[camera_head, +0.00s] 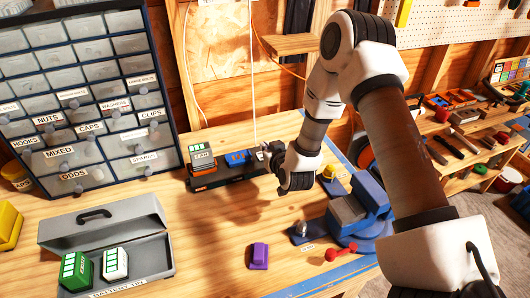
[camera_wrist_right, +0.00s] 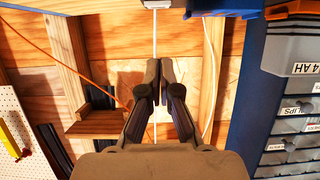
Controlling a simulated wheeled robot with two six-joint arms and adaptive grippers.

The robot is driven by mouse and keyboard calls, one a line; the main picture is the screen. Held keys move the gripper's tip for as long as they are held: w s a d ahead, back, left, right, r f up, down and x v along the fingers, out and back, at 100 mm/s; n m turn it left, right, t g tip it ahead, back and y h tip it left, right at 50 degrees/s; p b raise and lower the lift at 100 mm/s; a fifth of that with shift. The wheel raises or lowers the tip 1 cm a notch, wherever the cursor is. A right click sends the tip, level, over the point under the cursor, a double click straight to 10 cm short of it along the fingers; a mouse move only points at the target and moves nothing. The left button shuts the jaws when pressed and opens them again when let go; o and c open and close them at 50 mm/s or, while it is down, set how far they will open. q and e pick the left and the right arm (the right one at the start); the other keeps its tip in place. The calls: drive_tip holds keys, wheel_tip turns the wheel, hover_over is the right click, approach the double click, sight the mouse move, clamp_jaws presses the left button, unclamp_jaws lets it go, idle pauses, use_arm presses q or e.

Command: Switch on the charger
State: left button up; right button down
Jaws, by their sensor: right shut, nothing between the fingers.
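The charger is a dark strip (camera_head: 232,180) on the bench against the back wall. A grey and orange battery labelled 4 AH (camera_head: 202,162) stands on its left part, and a blue unit (camera_head: 238,158) sits to the right of it. My right gripper (camera_head: 266,154) is at the strip's right end and hides part of it; whether it touches cannot be told. In the right wrist view the gripper (camera_wrist_right: 165,63) is shut and empty. A white piece on a cord (camera_wrist_right: 157,4) and the blue unit's edge (camera_wrist_right: 225,8) show at the top. No switch can be made out clearly.
A drawer cabinet (camera_head: 110,85) stands at the left. An open grey box (camera_head: 160,250) holds green and white batteries (camera_head: 77,270). A purple block (camera_head: 259,255), a blue vise (camera_head: 362,208) and a red-handled object (camera_head: 335,253) are on the bench.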

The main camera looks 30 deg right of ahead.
sight(261, 155)
drive_tip(key=shift+p+x, duration=0.3)
drive_tip(key=shift+x, duration=0.7)
wheel_tip(261, 155, down, 4)
drive_tip(key=shift+s+r+p, duration=0.15)
drive_tip(key=shift+p, duration=0.4)
drive_tip(key=shift+s+a, duration=0.1)
drive_tip(key=shift+s, duration=0.05)
drive_tip(key=shift+f+b, duration=0.7)
drive_tip(key=shift+s+r, duration=0.15)
drive_tip(key=shift+r, duration=0.15)
drive_tip(key=shift+r+p, duration=0.55)
drive_tip(key=shift+p, duration=0.2)
drive_tip(key=shift+r, duration=0.2)
